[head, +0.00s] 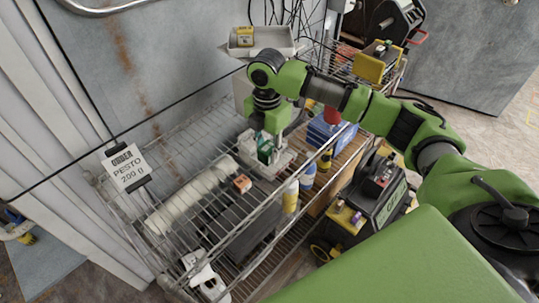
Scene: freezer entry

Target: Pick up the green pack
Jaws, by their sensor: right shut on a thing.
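My right gripper (268,135) reaches down from the right arm over the wire rack. It is shut on the green pack (265,148), which shows as a small green and white shape between its fingers. The gripper hides much of the pack. The pack is at a pale tray-like holder (281,164) on the rack; I cannot tell whether it touches it. A sign (126,167) on the left reads "ORDER PESTO 200 G". My left gripper is not in view.
The wire rack (165,148) also holds a white roll (190,197), an orange box (242,184), a yellow bottle (290,196), a blue bottle (308,176) and a white handheld device (203,274).

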